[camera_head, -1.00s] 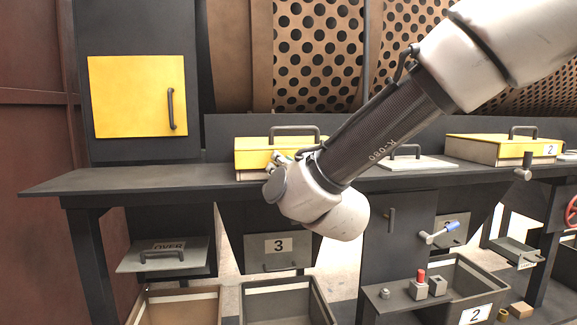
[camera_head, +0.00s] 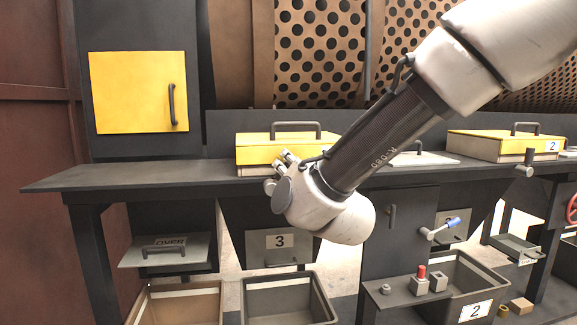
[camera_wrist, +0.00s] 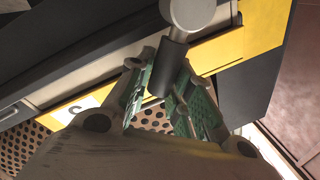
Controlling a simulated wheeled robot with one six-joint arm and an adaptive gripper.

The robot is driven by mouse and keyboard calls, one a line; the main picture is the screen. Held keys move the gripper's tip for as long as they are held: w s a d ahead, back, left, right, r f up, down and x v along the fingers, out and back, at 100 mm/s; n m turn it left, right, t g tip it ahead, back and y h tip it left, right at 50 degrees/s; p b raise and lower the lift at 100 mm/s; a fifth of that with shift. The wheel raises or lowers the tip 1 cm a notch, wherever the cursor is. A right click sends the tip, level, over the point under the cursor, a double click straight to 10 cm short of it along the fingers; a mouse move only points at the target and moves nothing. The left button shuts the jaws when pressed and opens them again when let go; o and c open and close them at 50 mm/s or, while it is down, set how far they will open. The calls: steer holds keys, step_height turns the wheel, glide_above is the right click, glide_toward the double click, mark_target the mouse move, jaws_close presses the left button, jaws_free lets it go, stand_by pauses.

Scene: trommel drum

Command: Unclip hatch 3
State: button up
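Hatch 3 (camera_head: 262,156) is taken to be the yellow-lidded box on the bench above the chute marked 3; its lid looks closed, with a dark bar handle (camera_head: 296,126) on top. My gripper (camera_head: 287,157) is at its front right side, fingers pointing up and left. In the wrist view the yellow hatch edge (camera_wrist: 240,45) runs behind my gripper (camera_wrist: 168,98). A dark lever grip (camera_wrist: 166,66) with a grey rounded end reaches between the open, green-padded fingers. Contact with the pads cannot be told. The lever is hidden in the head view.
A pale panel with a handle (camera_head: 425,160) and yellow hatch 2 (camera_head: 495,143) with its own dark lever (camera_head: 526,160) lie to the right. The bench edge (camera_head: 150,178) runs below. The bench's left end is clear.

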steer(key=o, duration=0.3)
steer(key=shift+o, duration=0.2)
steer(key=shift+a, duration=0.1)
